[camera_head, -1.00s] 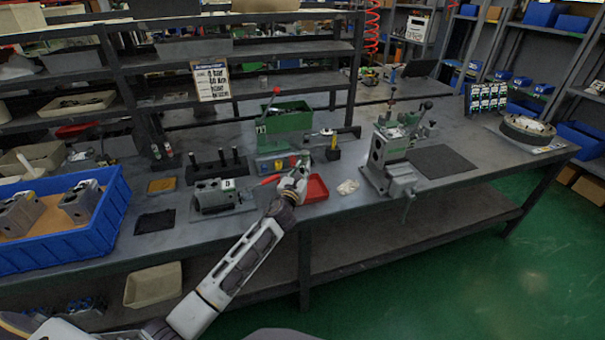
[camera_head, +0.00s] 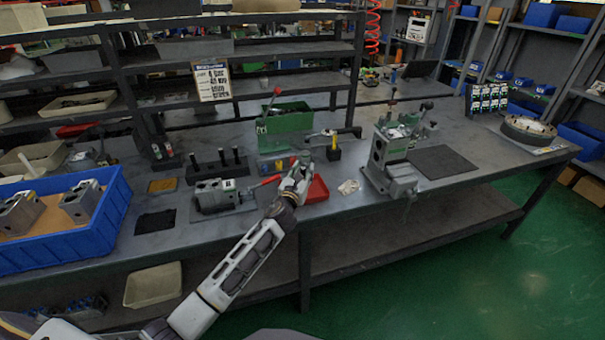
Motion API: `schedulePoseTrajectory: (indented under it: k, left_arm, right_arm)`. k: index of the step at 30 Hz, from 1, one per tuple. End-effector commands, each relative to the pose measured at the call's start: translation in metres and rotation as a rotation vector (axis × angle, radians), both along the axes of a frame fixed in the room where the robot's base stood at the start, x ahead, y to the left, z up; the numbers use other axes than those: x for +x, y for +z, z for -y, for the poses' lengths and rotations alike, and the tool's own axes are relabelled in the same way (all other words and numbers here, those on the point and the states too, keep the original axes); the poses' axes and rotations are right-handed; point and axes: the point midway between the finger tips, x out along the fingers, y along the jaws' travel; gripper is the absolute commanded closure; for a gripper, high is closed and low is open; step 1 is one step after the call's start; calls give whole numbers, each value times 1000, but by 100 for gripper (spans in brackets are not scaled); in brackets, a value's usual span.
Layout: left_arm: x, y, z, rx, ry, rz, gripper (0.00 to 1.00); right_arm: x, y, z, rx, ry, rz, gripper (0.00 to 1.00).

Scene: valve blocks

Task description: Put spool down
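My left gripper (camera_head: 303,168) is above the bench, just in front of the green bin (camera_head: 286,122) and at the back left of the small red tray (camera_head: 316,189). Its fingers are small and blend into the clutter, so I cannot tell whether they are open or shut. I cannot make out a spool in or near the fingers. A grey valve block (camera_head: 217,196) with a red-handled lever (camera_head: 266,182) sits left of my gripper. A black stand with upright pegs (camera_head: 217,166) is behind that block. My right gripper is not in view.
A blue crate (camera_head: 62,248) with grey blocks stands at the left. A vise-like fixture (camera_head: 393,165) stands right of the red tray, with a white crumpled cloth (camera_head: 348,187) between them. A dark mat (camera_head: 442,161) lies bare farther right. Shelving rises behind the bench.

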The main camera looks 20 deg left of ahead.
Motion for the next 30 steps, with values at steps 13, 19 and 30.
schedulePoseTrajectory:
  k: [13, 19, 30]
  left_arm:
    - [-15, 2, 0, 1, 0, -1, 62]
    - [-34, 2, 0, 1, 0, -1, 62]
    - [-70, 2, 0, 1, -1, -1, 62]
  right_arm:
    - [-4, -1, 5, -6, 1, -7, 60]
    - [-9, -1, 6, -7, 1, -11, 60]
    - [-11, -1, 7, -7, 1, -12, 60]
